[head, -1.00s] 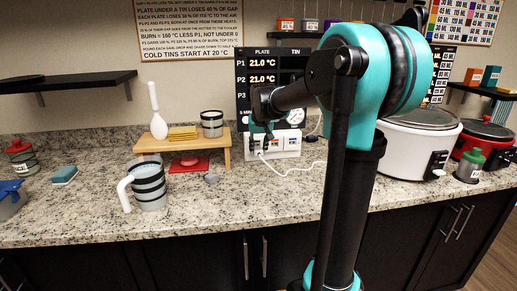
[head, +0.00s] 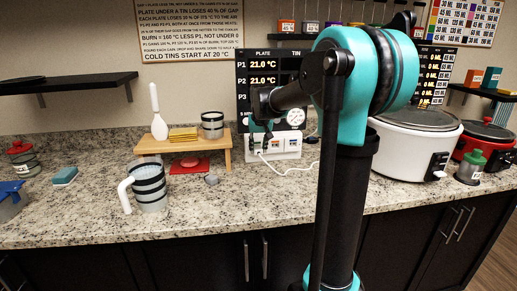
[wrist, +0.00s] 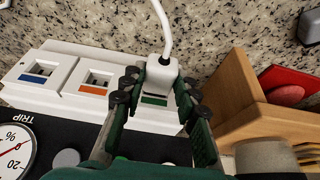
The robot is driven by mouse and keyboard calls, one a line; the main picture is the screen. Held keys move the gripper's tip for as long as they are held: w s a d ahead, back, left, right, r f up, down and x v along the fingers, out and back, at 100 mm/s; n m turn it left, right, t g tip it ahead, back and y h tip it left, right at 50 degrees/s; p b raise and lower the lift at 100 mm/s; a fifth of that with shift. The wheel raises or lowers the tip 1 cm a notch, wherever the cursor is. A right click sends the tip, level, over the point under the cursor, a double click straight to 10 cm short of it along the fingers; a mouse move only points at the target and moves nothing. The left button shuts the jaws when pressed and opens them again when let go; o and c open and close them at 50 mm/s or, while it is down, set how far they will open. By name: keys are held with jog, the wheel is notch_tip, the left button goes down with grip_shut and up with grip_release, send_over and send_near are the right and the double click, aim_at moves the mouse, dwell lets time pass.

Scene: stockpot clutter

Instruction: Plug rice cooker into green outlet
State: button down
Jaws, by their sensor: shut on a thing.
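The white outlet block (head: 285,147) stands on the counter against the wall. In the wrist view its bar (wrist: 122,120) has blue, orange and green marked sockets in a row. The green outlet (wrist: 154,100) is partly covered by a white plug (wrist: 161,75). My gripper (wrist: 155,82) is shut on this plug at the green socket. I cannot tell whether the plug is fully seated. A white cord leaves the plug and runs along the counter. The large white cooker (head: 399,151) stands right of my arm; I cannot trace the cord to it.
A small wooden stand (head: 185,145) with a sponge and a jar is close left of the outlets. A striped pitcher (head: 150,188) stands in front of it. A dial gauge (wrist: 15,150) is beside the outlets. A red cooker (head: 486,140) is at far right.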

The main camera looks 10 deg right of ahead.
jog(key=shift+w, duration=0.1)
jog(key=c, duration=1.1)
grip_release()
jog(key=shift+o, duration=0.2)
